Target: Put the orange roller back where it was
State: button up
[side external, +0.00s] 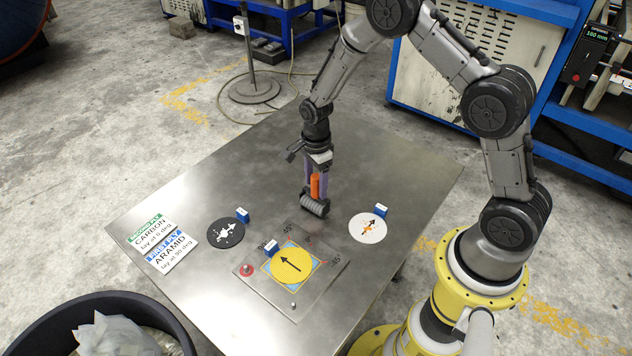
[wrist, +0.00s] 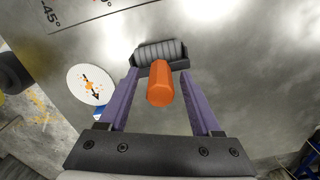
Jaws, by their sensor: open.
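The roller (side external: 315,187) has an orange handle and a grey ribbed drum in a dark frame. It stands drum down on the metal table, behind the marked plate, with the handle pointing up. In the wrist view the orange handle (wrist: 160,86) shows end-on, with the drum (wrist: 160,52) beyond it. My gripper (side external: 316,193) is open, pointing down over the roller. In the wrist view the purple fingers of my gripper (wrist: 158,78) stand on either side of the handle, with visible gaps. Drum contact with the table is hard to judge.
The marked plate (side external: 326,284) carries a yellow disc (side external: 293,266) with an arrow. A black disc (side external: 225,233) lies left and a white disc (side external: 368,228) right, each with a blue tag. Two ply cards (side external: 150,230) lie at the left edge. A bin (side external: 60,318) stands front left.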

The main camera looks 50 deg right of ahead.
notch_tip(320, 180, up, 12)
jog(key=shift+f, duration=0.1)
jog(key=s+a+r+n+t, duration=0.2)
jog(key=s+r+n+t, duration=0.1)
jog(key=s+r+n, duration=0.9)
jog(key=s+a+r+n+t, duration=0.1)
jog(key=s+r+n+t, duration=0.1)
jog(key=s+r+n, duration=0.3)
jog(key=s+n, duration=0.4)
jog(key=s, duration=0.4)
jog(key=shift+s+a+r+n+t, duration=0.15)
jog(key=shift+s+r+n+t, duration=0.15)
